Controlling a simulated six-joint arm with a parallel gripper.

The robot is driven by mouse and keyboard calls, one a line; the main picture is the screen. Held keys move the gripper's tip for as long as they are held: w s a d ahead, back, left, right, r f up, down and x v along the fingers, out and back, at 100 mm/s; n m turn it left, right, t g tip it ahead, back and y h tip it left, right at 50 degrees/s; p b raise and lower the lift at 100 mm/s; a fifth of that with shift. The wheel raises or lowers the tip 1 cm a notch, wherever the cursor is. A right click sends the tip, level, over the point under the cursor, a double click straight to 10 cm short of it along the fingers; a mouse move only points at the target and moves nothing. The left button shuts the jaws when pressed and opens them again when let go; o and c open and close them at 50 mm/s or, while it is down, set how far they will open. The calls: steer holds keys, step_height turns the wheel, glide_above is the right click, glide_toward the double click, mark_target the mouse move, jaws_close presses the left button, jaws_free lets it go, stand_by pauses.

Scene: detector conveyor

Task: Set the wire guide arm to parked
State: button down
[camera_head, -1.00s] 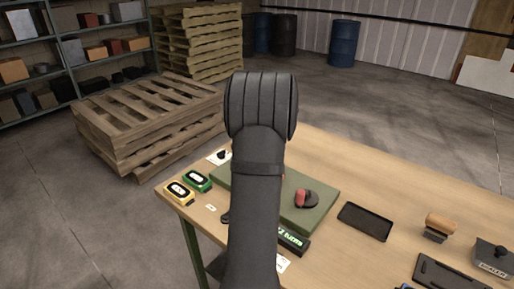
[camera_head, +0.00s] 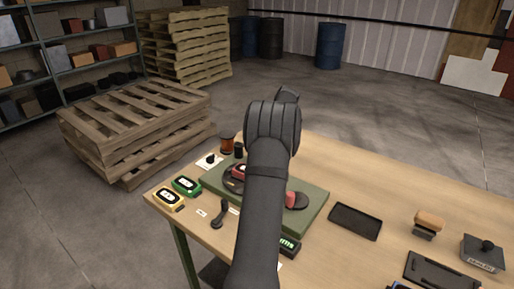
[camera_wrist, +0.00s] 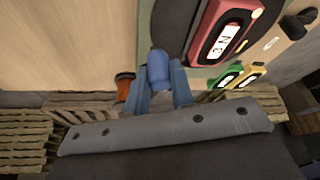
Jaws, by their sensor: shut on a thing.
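In the wrist view my gripper (camera_wrist: 160,82) has its two blue fingers closed around a blue rounded piece (camera_wrist: 160,66). This piece may be the grip of the wire guide arm, but its lower part and any link are hidden. A red box with a white label (camera_wrist: 221,38) sits beside it on a dark round disc (camera_wrist: 172,25). In the head view my arm hides the gripper and most of that spot. The red box (camera_head: 238,171) shows partly left of my arm, on a green board (camera_head: 312,213).
An orange-brown spool (camera_head: 227,144) stands at the table's back edge. A green box (camera_head: 186,185), a yellow box (camera_head: 168,198) and a black lever (camera_head: 220,213) are left. A black tray (camera_head: 355,221), a stamp (camera_head: 428,223) and a grey block (camera_head: 483,252) are right.

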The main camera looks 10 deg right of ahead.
steer(key=shift+w+d+n+g, duration=0.35)
steer(key=shift+w+d+n, duration=0.2)
steer(key=shift+w+n, duration=0.35)
steer(key=shift+w+d+n+g, duration=0.35)
steer(key=shift+w+d+n, duration=0.15)
steer(key=shift+w+n, duration=0.4)
steer(key=shift+s+r, duration=0.1)
steer(key=c, duration=1.2)
jaws_free()
steer(key=shift+c, duration=0.2)
steer(key=s+d+r, duration=0.8)
steer(key=r, duration=0.3)
steer(key=shift+d, duration=0.15)
